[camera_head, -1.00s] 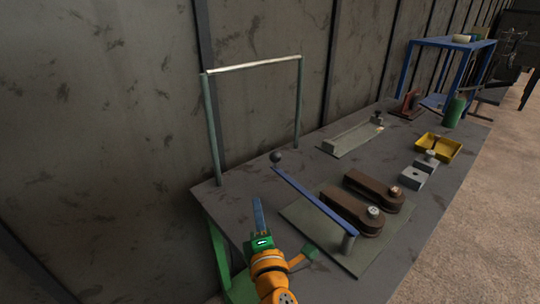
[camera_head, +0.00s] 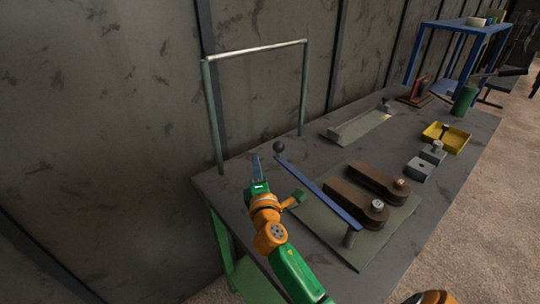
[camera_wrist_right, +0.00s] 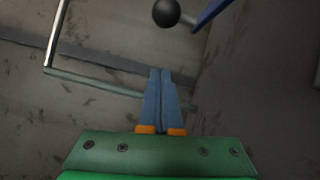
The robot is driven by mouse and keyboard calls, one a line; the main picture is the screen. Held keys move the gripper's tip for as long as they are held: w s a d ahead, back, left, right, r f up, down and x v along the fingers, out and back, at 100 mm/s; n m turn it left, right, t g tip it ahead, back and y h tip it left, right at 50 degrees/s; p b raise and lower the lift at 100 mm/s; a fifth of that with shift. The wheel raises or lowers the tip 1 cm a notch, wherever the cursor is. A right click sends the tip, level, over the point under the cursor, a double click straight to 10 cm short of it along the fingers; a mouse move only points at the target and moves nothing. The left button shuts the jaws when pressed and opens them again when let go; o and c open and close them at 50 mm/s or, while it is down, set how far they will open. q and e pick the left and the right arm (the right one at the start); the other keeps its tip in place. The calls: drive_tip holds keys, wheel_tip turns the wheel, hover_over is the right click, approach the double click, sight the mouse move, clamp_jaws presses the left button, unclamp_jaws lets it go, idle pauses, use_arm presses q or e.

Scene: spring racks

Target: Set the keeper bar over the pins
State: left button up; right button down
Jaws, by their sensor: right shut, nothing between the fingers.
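The keeper bar is a thin blue bar (camera_head: 318,190) with a black ball knob (camera_head: 279,147) at its far left end. Its near end sits at a short grey post (camera_head: 351,238). The bar runs along the left side of two brown rounded arms (camera_head: 352,203), each with a silver pin (camera_head: 377,206) on top. My right gripper (camera_head: 254,159) is shut and empty, left of the knob and apart from it. In the right wrist view its closed blue fingers (camera_wrist_right: 161,75) point up, with the knob (camera_wrist_right: 166,13) above them. My left gripper is not in view.
A green-grey upright frame (camera_head: 212,115) stands behind the gripper at the bench's wall edge. A grey tray (camera_head: 355,124), grey blocks (camera_head: 419,168) and a yellow tray (camera_head: 456,140) lie further along the bench (camera_head: 318,148). A wall runs along the back.

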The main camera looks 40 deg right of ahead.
drive_tip(key=d, duration=0.1)
drive_tip(key=d+p, duration=0.1)
drive_tip(key=d, duration=0.2)
drive_tip(key=shift+d+r+p, duration=0.2)
drive_tip(key=shift+r+p, duration=0.15)
drive_tip(key=shift+p, duration=0.05)
drive_tip(key=shift+w, duration=0.1)
